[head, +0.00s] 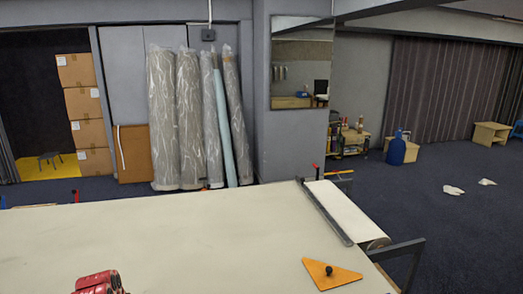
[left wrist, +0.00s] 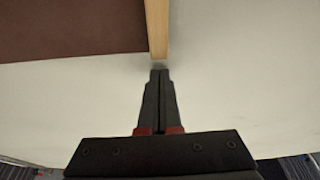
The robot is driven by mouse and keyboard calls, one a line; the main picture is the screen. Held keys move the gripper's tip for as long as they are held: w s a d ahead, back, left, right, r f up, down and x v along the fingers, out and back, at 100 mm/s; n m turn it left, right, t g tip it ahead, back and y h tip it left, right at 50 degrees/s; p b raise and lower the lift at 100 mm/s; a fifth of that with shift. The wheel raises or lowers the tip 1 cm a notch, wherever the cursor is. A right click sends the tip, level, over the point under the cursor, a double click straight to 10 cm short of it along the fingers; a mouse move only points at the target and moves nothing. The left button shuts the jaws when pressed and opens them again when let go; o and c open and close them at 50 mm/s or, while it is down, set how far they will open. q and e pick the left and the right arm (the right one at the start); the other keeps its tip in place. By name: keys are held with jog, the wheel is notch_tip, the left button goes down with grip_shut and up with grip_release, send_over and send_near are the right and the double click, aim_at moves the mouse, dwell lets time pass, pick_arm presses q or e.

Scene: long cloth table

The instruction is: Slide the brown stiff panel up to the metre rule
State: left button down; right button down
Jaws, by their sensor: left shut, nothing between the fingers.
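The brown panel (left wrist: 70,28) lies flat on the pale table at the upper left of the left wrist view. Its right edge runs along the left side of the light wooden metre rule (left wrist: 157,28), and I see no clear gap between them there. The rest of both runs out of the top of the picture. My left gripper (left wrist: 160,72) is shut and empty, its fingertips just short of the rule's near end; I cannot tell whether they touch it. Neither panel nor rule shows in the head view. My right gripper is not in view.
In the head view the pale cloth table (head: 180,240) is mostly bare. An orange triangle with a black knob (head: 330,272) lies near its right end. A dark bar (head: 325,212) and a white roll (head: 350,218) are at the right edge.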

pick_arm(q)
jog(key=shift+s+d+r+p, duration=0.15)
jog(key=shift+s+p, duration=0.35)
jog(key=shift+s, duration=0.55)
jog(key=shift+s+d+f, duration=0.15)
jog(key=shift+s+f, duration=0.05)
jog(key=shift+s, duration=0.4)
jog(key=shift+w+a+r+b, duration=0.1)
jog(key=shift+w+r, duration=0.25)
jog(key=shift+r, duration=0.7)
jog(key=shift+w+a+r+b, duration=0.1)
jog(key=shift+w+r, duration=0.3)
jog(key=shift+r, duration=0.6)
jog(key=shift+w+a+r+b, duration=0.1)
jog(key=shift+w+r, duration=0.25)
jog(key=shift+r, duration=0.7)
jog(key=shift+s, duration=0.1)
